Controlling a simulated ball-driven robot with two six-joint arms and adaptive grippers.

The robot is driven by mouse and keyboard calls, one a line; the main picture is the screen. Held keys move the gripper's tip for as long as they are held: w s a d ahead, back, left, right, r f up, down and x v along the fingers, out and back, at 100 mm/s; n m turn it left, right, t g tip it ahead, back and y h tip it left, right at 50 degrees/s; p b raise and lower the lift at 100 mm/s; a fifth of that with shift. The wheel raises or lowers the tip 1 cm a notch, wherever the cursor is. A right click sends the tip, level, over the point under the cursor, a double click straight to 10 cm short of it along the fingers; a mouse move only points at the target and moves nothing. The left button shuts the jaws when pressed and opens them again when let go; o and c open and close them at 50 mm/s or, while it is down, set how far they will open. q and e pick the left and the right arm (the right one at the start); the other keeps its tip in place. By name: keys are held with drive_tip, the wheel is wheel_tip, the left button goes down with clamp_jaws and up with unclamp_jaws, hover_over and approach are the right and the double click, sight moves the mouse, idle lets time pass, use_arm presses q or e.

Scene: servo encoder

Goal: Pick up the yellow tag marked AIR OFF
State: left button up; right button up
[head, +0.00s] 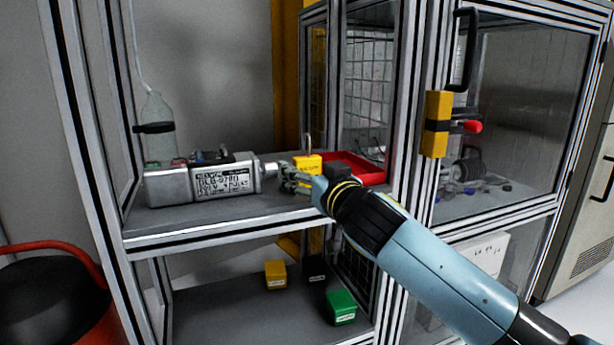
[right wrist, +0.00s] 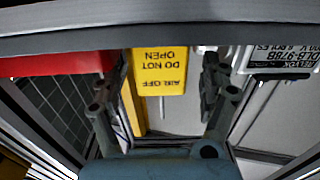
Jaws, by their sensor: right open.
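The yellow tag (head: 308,161) stands on the upper shelf, with a thin grey loop rising above it. In the right wrist view the tag (right wrist: 158,72) appears upside down and reads DO NOT OPEN and AIR OFF. My right gripper (head: 299,182) is in front of the tag and partly overlaps it in the head view. In the right wrist view my right gripper (right wrist: 158,80) is open, with one finger on each side of the tag and visible gaps between. The tag's lower part is partly hidden in the head view. My left gripper is not in view.
A silver servo motor (head: 225,183) lies left of the tag. A red tray (head: 372,176) sits close on the right. A clear bottle (head: 158,118) stands behind the motor. Yellow (head: 275,274), black (head: 314,268) and green (head: 341,307) blocks are on the lower shelf. Frame posts flank the shelf.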

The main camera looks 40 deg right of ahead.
drive_tip(key=shift+x, duration=0.9)
drive_tip(key=shift+c, duration=0.4)
drive_tip(key=c, duration=1.2)
